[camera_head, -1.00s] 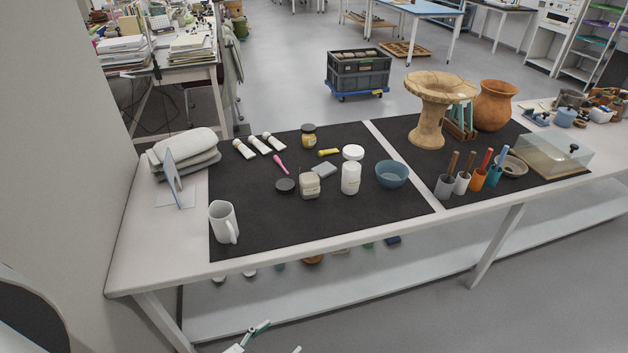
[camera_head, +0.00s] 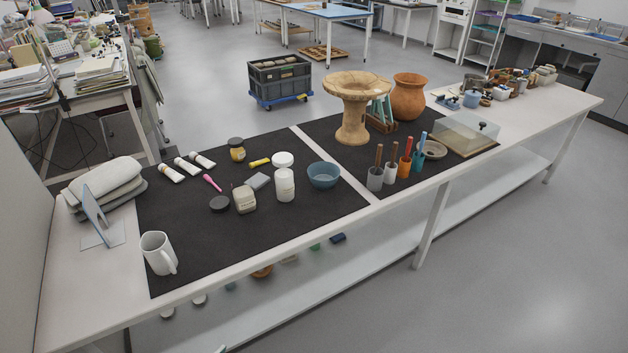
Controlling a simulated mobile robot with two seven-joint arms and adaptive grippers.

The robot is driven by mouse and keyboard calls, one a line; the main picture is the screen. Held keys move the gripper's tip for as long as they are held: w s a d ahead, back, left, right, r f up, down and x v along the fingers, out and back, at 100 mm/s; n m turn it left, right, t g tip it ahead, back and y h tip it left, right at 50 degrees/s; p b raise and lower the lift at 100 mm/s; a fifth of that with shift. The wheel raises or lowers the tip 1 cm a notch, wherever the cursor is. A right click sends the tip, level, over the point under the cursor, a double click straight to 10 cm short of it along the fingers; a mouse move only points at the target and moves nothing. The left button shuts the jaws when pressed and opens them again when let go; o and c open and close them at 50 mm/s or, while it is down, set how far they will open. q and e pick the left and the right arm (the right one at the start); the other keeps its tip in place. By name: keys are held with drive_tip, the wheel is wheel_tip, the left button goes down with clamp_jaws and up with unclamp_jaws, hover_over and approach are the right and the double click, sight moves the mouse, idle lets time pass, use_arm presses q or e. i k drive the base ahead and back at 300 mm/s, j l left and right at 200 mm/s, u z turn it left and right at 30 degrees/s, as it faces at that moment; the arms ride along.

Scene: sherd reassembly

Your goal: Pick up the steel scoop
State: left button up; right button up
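I cannot make out a steel scoop in this view; it may be hidden or too small to tell. My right gripper is out of view.
The left mat (camera_head: 190,262) carries a white mug (camera_head: 158,253), jars, tubes and a blue bowl (camera_head: 323,175). A clay stand (camera_head: 352,128), an orange pot (camera_head: 408,97) and a clear box (camera_head: 466,131) stand farther right. Small containers crowd the far right end. The floor in front is clear.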

sight(379, 147)
drive_tip(key=l+u, duration=0.15)
drive_tip(key=u, duration=0.2)
drive_tip(key=i+l+u, duration=0.1)
drive_tip(key=u, duration=0.25)
drive_tip(key=l+u, duration=0.2)
drive_tip(key=u, duration=0.2)
drive_tip(key=l+u, duration=0.2)
drive_tip(key=l, duration=0.25)
drive_tip(key=k+l+u, duration=0.2)
drive_tip(key=l, duration=0.3)
drive_tip(key=i, duration=0.1)
